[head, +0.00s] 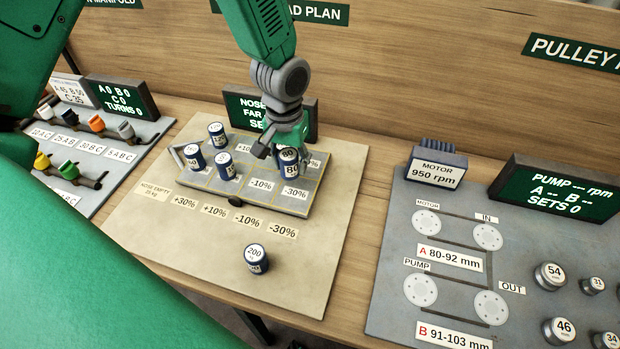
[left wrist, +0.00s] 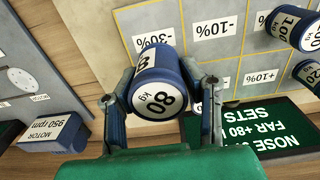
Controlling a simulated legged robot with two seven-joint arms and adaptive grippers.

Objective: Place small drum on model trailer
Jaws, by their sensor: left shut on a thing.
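My left gripper (head: 284,147) reaches down over the far right part of the model trailer (head: 238,190), a grey bed with yellow lines and percent labels. It is shut on a small blue drum marked 80 (head: 291,170). In the left wrist view the 80 kg drum (left wrist: 158,97) sits between both fingers. I cannot tell whether its base touches the bed. Several other blue drums stand on the trailer: one at the back (head: 217,135), one at the left (head: 195,157) and one near the middle (head: 225,168). My right gripper is not in view.
A drum marked 200 (head: 256,260) stands on the beige board (head: 180,230) in front of the trailer. A dark display (head: 243,110) stands close behind it. The pulley panel (head: 390,285) is to the right, a manifold panel (head: 115,165) to the left. The trailer's near right cells are clear.

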